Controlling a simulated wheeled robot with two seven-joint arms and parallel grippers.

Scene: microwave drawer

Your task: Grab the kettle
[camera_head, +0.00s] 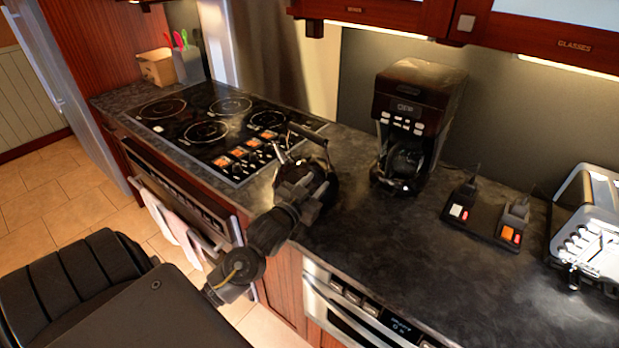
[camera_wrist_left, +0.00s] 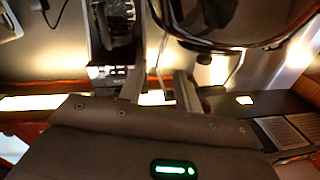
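The dark, glossy kettle (camera_head: 322,172) stands on the counter just right of the stovetop, with its black handle (camera_head: 308,133) arching over its top. My left gripper (camera_head: 297,172) is in front of the kettle and hides part of it. In the left wrist view the kettle (camera_wrist_left: 245,18) fills the upper right, close to the fingers. The two fingers of my left gripper (camera_wrist_left: 158,88) are apart there, and no clear grip shows. Whether they touch the kettle cannot be told. My right gripper is in neither view.
A black coffee maker (camera_head: 415,110) stands right of the kettle. A black stovetop (camera_head: 215,125) lies to the left. A two-part black device (camera_head: 487,220) and a silver toaster (camera_head: 592,215) are farther right. The front counter (camera_head: 420,260) is clear.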

